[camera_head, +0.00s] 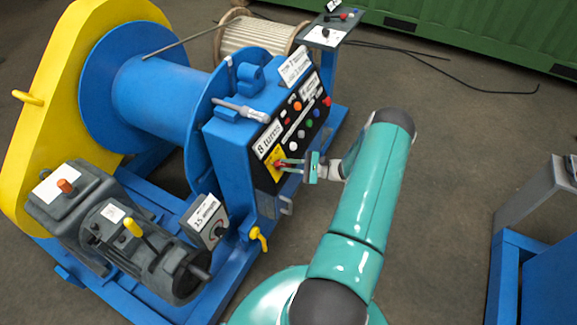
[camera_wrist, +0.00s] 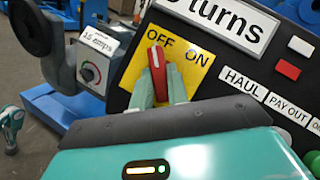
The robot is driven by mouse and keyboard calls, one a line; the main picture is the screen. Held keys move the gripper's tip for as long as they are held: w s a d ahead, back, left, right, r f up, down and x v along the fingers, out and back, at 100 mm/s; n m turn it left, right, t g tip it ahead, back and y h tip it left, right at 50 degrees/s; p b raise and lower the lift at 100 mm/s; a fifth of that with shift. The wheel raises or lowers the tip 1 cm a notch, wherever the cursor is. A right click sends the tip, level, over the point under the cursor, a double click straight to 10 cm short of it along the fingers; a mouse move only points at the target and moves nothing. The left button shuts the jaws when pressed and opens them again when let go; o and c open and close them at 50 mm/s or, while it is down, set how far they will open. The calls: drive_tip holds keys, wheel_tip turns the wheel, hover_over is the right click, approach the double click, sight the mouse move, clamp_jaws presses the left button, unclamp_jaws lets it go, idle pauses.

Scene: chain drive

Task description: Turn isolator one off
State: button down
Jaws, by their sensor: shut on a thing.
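The isolator is a red rotary handle (camera_wrist: 157,70) on a yellow plate (camera_wrist: 187,60) marked OFF and ON. In the wrist view the handle's upper end points up, beside and just below the word OFF; ON is farther right. My gripper (camera_wrist: 163,88) is shut on the handle, with one teal finger on each side of its lower part. In the head view my gripper (camera_head: 290,165) reaches in from the right to the yellow plate (camera_head: 274,166) at the lower left of the black panel. The handle is mostly hidden there. No isolator number is legible.
The black panel (camera_head: 290,127) carries several coloured buttons and labels right of the plate. A grey box with a dial (camera_head: 206,221) sits left and below, near a yellow lever (camera_head: 258,239). A blue drum (camera_head: 160,95) stands behind. Open floor (camera_head: 450,150) lies right.

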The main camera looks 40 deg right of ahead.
drive_tip(key=shift+n+g+y, duration=0.3)
drive_tip(key=shift+n+g, duration=0.1)
drive_tip(key=shift+n, duration=0.3)
drive_tip(key=shift+d, duration=0.1)
drive_tip(key=c, duration=1.4)
unclamp_jaws()
drive_tip(key=shift+o, duration=0.2)
drive_tip(key=v, duration=1.4)
drive_tip(key=shift+r, duration=0.1)
